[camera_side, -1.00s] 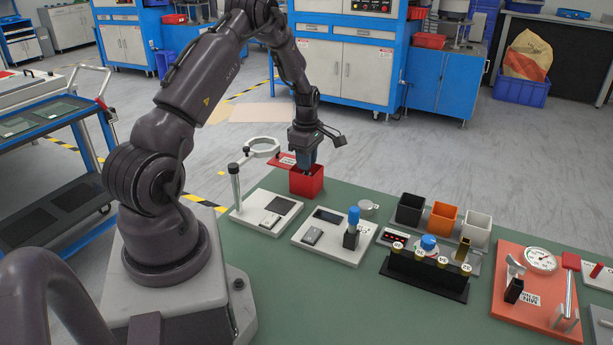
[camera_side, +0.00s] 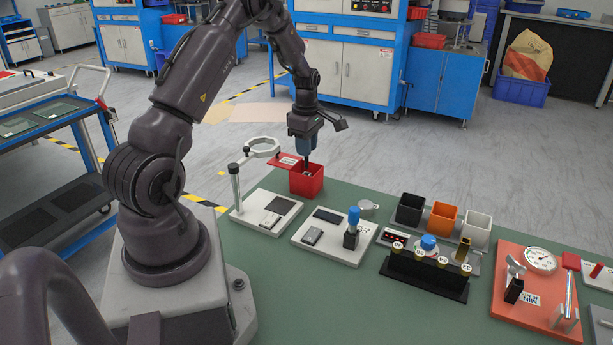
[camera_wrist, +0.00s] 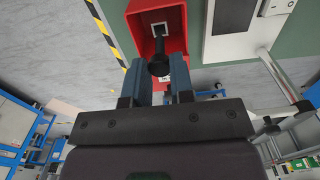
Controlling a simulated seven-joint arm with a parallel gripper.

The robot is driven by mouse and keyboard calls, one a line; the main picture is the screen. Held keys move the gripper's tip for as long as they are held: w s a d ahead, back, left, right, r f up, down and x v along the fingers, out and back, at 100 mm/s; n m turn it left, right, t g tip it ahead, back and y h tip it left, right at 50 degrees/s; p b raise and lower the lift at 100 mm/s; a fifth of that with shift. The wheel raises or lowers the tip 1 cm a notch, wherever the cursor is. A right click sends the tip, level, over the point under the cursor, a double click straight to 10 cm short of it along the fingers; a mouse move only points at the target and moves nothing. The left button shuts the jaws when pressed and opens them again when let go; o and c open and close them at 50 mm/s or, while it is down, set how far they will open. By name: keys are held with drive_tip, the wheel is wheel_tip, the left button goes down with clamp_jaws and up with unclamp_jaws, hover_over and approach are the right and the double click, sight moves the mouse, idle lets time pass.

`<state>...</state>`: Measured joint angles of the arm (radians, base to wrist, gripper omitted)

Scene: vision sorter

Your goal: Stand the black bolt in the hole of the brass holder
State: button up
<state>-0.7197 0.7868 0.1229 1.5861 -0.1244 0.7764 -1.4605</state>
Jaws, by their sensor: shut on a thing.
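My gripper (camera_side: 307,160) is just above the red bin (camera_side: 317,184). In the wrist view, my gripper (camera_wrist: 160,72) has its two blue-grey fingers shut on the black bolt (camera_wrist: 158,62). The bolt's round head is at the fingertips and its shank points away into the bin. In the side view the bolt is too small and dark to make out clearly. The brass holder appears to be the small brass-coloured block (camera_side: 463,250) at the right, behind the black rack and far from my gripper. Its hole cannot be made out.
A ring stand (camera_side: 236,190) is left of the bin. Two white device plates (camera_side: 345,257) lie in front. Black, orange (camera_side: 443,220) and white bins stand right. A black rack (camera_side: 425,278) with several brass-topped pieces and an orange-red gauge board (camera_side: 515,310) are further right.

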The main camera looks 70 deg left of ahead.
wheel_tip(320, 180, up, 11)
drive_tip(key=w+d+m, duration=0.3)
drive_tip(key=w+d, duration=1.2)
drive_tip(key=w, duration=0.1)
drive_tip(key=w+d+m, duration=0.2)
drive_tip(key=w+d, duration=0.2)
drive_tip(key=d, duration=0.6)
drive_tip(key=w+d+m, duration=0.1)
drive_tip(key=w+d, duration=0.3)
drive_tip(key=d, duration=0.6)
wheel_tip(320, 180, down, 11)
drive_tip(key=shift+d, duration=0.15)
drive_tip(key=shift+s+f, duration=0.1)
drive_tip(key=shift+f, duration=1.8)
